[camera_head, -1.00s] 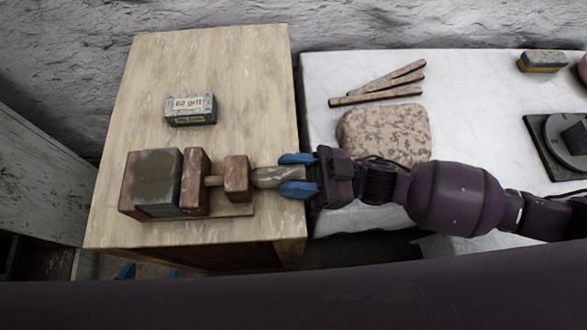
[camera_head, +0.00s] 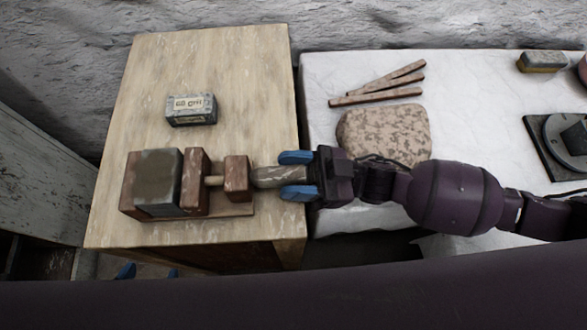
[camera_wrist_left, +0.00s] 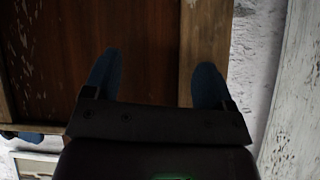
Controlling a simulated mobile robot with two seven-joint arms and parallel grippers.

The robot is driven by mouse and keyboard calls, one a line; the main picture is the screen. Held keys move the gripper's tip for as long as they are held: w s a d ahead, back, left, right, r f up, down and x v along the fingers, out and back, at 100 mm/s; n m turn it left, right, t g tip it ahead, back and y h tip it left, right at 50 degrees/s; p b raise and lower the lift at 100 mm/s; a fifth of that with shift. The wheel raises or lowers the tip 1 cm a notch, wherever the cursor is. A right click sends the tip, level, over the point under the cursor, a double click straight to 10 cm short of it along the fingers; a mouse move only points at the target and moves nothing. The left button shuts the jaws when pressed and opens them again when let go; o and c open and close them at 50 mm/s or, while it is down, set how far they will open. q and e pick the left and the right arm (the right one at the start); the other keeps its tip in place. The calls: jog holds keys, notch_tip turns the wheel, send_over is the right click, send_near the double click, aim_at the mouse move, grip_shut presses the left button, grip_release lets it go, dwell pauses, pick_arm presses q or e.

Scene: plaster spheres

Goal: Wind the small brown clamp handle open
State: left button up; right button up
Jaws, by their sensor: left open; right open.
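The clamp (camera_head: 237,178) on the wooden bench has reddish-brown blocks, a thin screw between them and a small brown handle (camera_head: 268,177) sticking out to the right. My right gripper (camera_head: 297,175) is open at the handle's right end. Its blue fingers lie on either side of the handle with gaps visible. A grey-faced block (camera_head: 158,182) sits at the clamp's left end. My left gripper (camera_head: 148,272) is low in front of the bench, mostly hidden, with only its blue fingertips showing. In the left wrist view the left gripper (camera_wrist_left: 157,82) is open and empty before dark brown wood.
A grit block (camera_head: 191,109) lies on the wooden bench (camera_head: 235,70) behind the clamp. The white-covered table (camera_head: 465,110) to the right holds a speckled slab (camera_head: 385,133), several thin sticks (camera_head: 376,100) and a dark turntable-like stand (camera_head: 555,145).

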aim_at(294, 172)
jog(key=shift+r, duration=0.45)
notch_tip(294, 172, up, 10)
jog(key=p, duration=0.3)
jog(key=shift+f, duration=0.2)
pick_arm(q)
jog(key=r+p, duration=0.2)
jog(key=r+n+p, duration=0.1)
jog(key=shift+s+a, duration=0.25)
jog(key=shift+s, duration=0.15)
pick_arm(e)
notch_tip(294, 172, up, 9)
jog(key=shift+r, duration=0.2)
pick_arm(q)
jog(key=shift+w+a, duration=0.1)
